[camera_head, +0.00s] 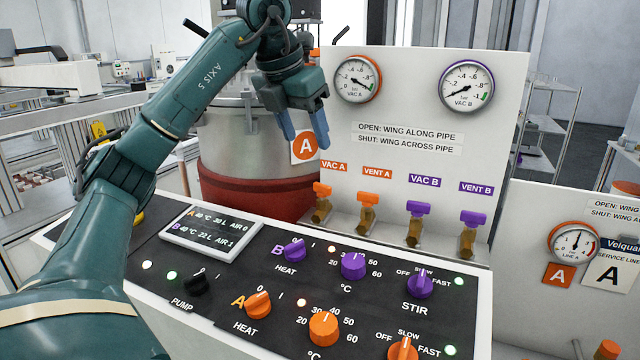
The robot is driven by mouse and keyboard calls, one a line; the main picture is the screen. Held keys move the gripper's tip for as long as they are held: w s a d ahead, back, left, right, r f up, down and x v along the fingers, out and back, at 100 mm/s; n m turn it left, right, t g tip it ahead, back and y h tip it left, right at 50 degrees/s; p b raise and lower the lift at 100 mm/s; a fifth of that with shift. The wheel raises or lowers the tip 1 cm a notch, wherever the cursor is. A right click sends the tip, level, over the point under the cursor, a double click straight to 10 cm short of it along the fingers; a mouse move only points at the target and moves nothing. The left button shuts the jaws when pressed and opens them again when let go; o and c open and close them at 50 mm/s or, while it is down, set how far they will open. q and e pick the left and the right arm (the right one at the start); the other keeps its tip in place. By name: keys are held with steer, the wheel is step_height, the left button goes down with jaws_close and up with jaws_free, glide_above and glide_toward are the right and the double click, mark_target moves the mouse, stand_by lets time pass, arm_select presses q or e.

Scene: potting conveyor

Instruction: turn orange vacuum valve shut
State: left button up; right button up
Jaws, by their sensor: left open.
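The orange vacuum valve (322,189) under the label VAC A has a small orange wing on a brass body, at the left end of a row of valves. Whether its wing lies along or across the pipe is too small to tell. My left gripper (306,137) is open and empty, fingers pointing down, above and slightly left of this valve and apart from it. It hangs in front of the steel vessel. The VAC A gauge (357,79) has an orange rim and sits higher on the white panel. My right gripper is not in view.
Beside it stand the orange VENT A valve (369,199), purple VAC B valve (418,209) and purple VENT B valve (472,218). A black control panel (215,285) with several knobs lies in front. The steel vessel (240,145) with a red base stands behind.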

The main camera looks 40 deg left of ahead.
mark_target(322, 184)
arm_select(q)
steer(key=x, duration=1)
steer(key=shift+w+f, duration=0.2)
steer(key=shift+f, duration=0.45)
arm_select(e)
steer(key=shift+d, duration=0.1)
arm_select(q)
steer(key=shift+c, duration=0.2)
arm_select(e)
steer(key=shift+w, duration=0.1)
arm_select(q)
steer(key=c, duration=1)
steer(key=shift+o, duration=0.3)
steer(key=shift+d+n+y+p, duration=0.1)
steer(key=shift+n+y+p, duration=0.3)
steer(key=shift+n, duration=1.1)
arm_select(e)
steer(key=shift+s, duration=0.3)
